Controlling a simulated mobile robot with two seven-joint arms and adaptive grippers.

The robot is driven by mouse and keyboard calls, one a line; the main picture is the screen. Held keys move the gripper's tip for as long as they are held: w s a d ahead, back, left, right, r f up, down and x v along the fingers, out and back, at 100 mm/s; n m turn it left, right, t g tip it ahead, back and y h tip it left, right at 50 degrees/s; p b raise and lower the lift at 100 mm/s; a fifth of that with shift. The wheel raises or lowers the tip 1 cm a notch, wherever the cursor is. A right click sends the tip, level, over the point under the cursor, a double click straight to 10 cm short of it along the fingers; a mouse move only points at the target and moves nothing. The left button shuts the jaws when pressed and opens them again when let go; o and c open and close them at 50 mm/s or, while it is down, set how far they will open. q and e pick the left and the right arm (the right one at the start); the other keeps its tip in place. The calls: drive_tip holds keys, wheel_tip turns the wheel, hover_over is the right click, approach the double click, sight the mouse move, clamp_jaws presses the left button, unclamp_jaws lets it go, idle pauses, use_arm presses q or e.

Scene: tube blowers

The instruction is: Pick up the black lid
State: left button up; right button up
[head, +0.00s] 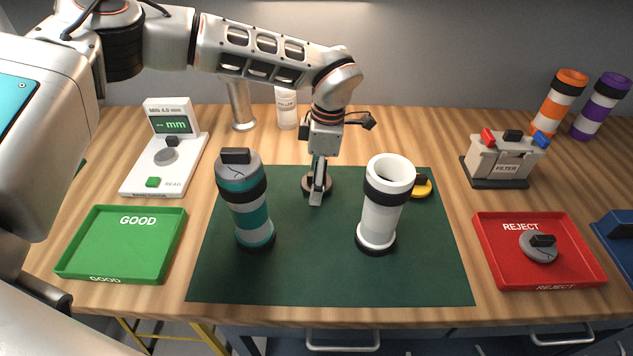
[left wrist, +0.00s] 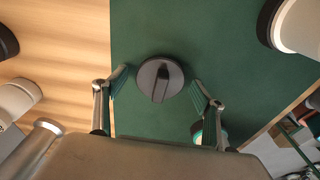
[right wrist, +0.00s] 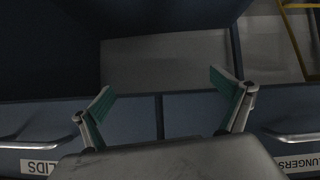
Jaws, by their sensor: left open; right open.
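The black lid (left wrist: 160,79) is a dark round disc with a raised bar grip across its top. It lies on the dark green mat (head: 330,285). In the head view the lid (head: 306,186) is partly hidden behind my left gripper (head: 317,193). In the left wrist view my left gripper (left wrist: 161,79) is open, with one finger on either side of the lid and gaps between. My right gripper (right wrist: 163,84) is open and empty, facing blue drawer units; it is not seen in the head view.
A teal tube with a grey lid (head: 253,205) stands left of the gripper, and an open white tube (head: 387,200) right of it. A yellow lid (head: 424,188) lies behind the white tube. A green GOOD tray (head: 120,250) and red REJECT tray (head: 500,260) flank the mat.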

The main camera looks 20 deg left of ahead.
use_arm(q)
drive_tip(key=c, duration=1.2)
drive_tip(key=shift+r, duration=0.1)
